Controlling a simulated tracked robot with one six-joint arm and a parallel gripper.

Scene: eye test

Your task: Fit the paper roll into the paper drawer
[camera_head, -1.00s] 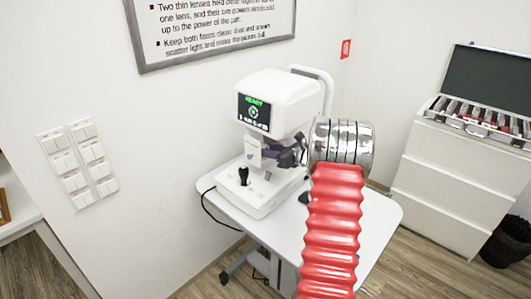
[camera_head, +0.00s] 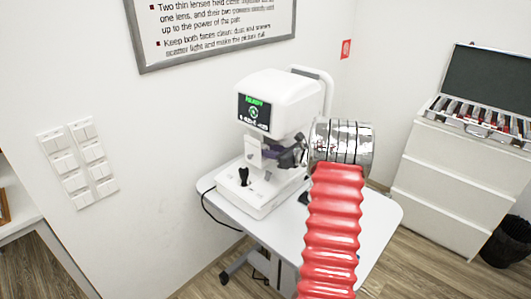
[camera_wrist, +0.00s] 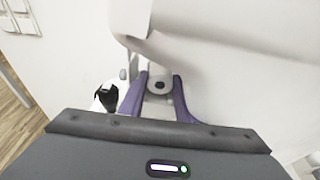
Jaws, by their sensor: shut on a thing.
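The white eye-test machine (camera_head: 280,97) stands on a small table, its lit screen facing left. My gripper (camera_head: 272,150) is at the machine's front, below the screen, partly hidden by my own arm. In the wrist view its two purple fingers (camera_wrist: 158,92) are shut on a small pale round thing with a dark hole, apparently the paper roll (camera_wrist: 158,75). The roll cannot be made out in the head view. A white panel (camera_head: 254,151) hangs below the screen beside the gripper; I cannot tell whether it is the paper drawer. Contact between roll and machine is unclear.
A black joystick (camera_head: 244,175) rises from the machine's base, left of my gripper; it also shows in the wrist view (camera_wrist: 107,97). The white tabletop (camera_head: 290,235) is clear in front. A white drawer cabinet (camera_head: 450,185) with an open lens case (camera_head: 480,115) stands right.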

